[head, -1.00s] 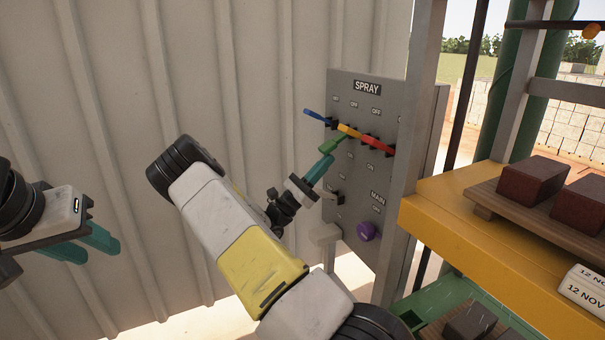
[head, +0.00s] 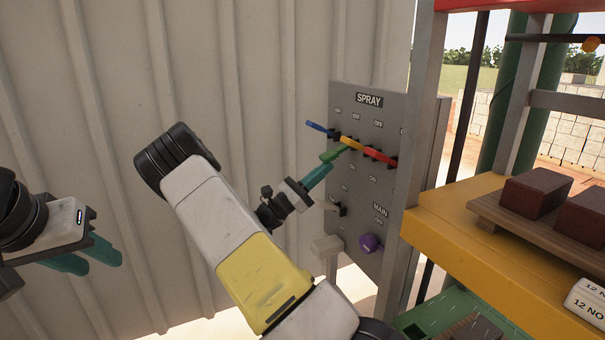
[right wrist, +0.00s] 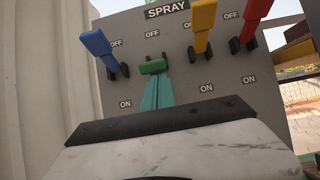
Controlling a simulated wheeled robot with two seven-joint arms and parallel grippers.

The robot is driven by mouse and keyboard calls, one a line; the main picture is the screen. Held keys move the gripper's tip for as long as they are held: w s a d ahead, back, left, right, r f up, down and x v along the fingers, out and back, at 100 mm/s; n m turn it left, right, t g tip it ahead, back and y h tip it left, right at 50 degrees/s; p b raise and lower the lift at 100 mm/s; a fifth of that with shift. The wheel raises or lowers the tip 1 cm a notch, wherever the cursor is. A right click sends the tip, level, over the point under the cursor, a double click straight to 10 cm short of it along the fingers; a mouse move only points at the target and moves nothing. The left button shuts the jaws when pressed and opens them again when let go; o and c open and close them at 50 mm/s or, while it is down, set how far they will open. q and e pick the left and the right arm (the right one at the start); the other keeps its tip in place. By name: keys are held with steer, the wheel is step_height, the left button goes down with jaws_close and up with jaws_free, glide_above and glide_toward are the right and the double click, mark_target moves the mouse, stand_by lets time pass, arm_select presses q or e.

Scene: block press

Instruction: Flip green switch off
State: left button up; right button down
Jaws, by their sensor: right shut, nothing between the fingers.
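The green switch (head: 333,154) is on the grey SPRAY panel (head: 345,100), between the blue and yellow switches. In the right wrist view the green switch (right wrist: 153,66) is seen nearly end-on, its handle sticking out toward the camera between the OFF and ON labels. My right gripper (head: 326,168) is shut and empty, its teal fingertips just below the green handle. In the right wrist view the fingertips (right wrist: 157,84) reach up right under the handle; I cannot tell whether they touch it. My left gripper (head: 90,263) is open and empty at the far left, away from the panel.
Blue (right wrist: 97,46), yellow (right wrist: 203,25) and red (right wrist: 254,18) switches flank the green one. A purple knob (head: 370,243) sits lower on the panel. A yellow press frame (head: 450,220) with dark red bricks stands right. A corrugated wall (head: 265,80) is behind.

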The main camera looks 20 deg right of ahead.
step_height(320, 180, up, 9)
steer(key=a+y, duration=0.1)
steer(key=y, duration=0.7)
steer(key=shift+a+r+g, duration=0.15)
steer(key=shift+a+g, duration=0.05)
steer(key=shift+g, duration=0.1)
steer(key=shift+r, duration=0.25)
steer(key=shift+f, duration=0.1)
steer(key=s+a+f, duration=0.1)
steer(key=a, duration=1)
steer(key=shift+a+f+y, duration=0.25)
steer(key=shift+a+y, duration=0.05)
steer(key=shift+a, duration=0.05)
